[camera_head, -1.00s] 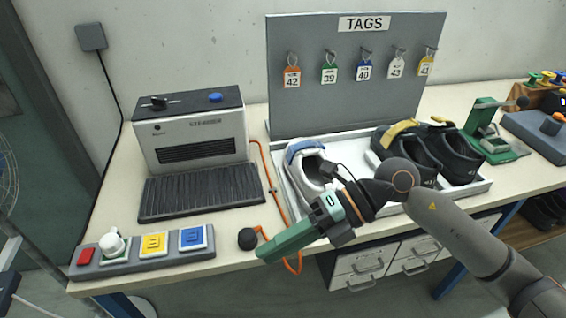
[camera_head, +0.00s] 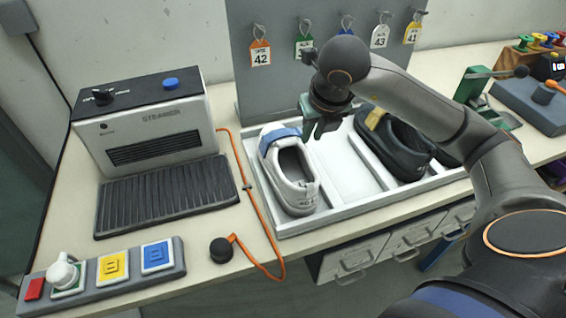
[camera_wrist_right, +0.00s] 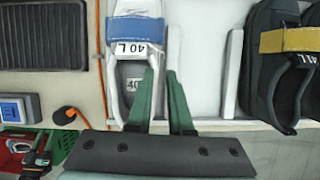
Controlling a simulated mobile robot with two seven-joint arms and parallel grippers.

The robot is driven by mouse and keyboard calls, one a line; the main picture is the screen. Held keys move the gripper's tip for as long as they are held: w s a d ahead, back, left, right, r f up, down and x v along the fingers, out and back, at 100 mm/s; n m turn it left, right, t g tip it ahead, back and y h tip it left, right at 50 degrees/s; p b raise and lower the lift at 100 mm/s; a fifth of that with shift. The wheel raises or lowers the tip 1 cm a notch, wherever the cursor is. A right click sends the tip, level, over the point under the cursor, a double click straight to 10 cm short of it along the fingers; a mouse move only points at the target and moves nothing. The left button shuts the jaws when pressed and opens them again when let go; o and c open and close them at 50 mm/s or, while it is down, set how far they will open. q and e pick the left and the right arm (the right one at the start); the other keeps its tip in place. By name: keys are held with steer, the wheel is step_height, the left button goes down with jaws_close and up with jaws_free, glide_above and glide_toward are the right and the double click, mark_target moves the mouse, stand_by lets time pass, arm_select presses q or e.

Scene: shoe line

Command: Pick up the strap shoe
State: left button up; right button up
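A pale grey shoe with a blue strap (camera_head: 291,175) lies in the left bay of the white tray (camera_head: 345,212). A black shoe with a yellow strap (camera_head: 398,152) lies further right in the tray and also shows in the right wrist view (camera_wrist_right: 272,75). My right gripper (camera_head: 314,132) hangs fingers down above the tray, just right of the pale shoe. In the wrist view its green fingers (camera_wrist_right: 162,72) are apart with nothing visible between them. My left gripper is not in view.
A steamer (camera_head: 150,118) and ribbed mat (camera_head: 165,195) stand left. A button panel (camera_head: 105,275) and a black knob (camera_head: 221,250) with an orange cable lie in front. The tag board (camera_head: 275,95) rises behind the tray. An empty bay separates the shoes.

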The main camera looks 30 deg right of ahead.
mark_target(306, 147)
steer(key=x, duration=0.8)
steer(key=shift+w+a+f, duration=0.1)
steer(key=shift+f, duration=0.15)
jaws_close()
steer(key=shift+r, duration=0.1)
stand_by(1.0)
